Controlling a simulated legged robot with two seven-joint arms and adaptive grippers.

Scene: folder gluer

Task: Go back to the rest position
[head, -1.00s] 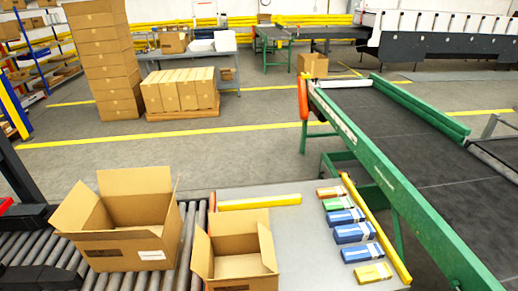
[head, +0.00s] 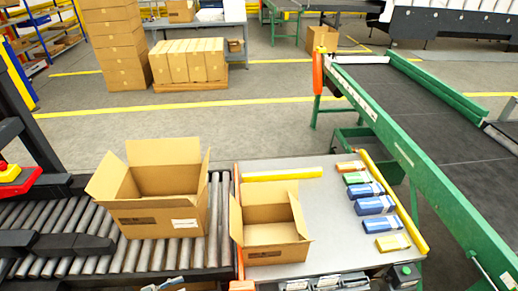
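Neither of my grippers can be made out in the head view. An open, empty-looking cardboard box (head: 160,216) stands on the roller conveyor (head: 95,220) at the left, flaps up. A smaller open carton (head: 270,232) stands on the left part of the grey table (head: 330,215). A row of small flat boxes lies along the table's right side: an orange one (head: 351,167), a green one (head: 358,178), blue ones (head: 375,205) and a yellow one (head: 393,242).
Yellow bars (head: 282,175) edge the table. A green-framed belt conveyor (head: 430,110) runs along the right. Stacked cartons (head: 115,45) stand behind. Partly cut-off small items (head: 405,275) show at the bottom edge.

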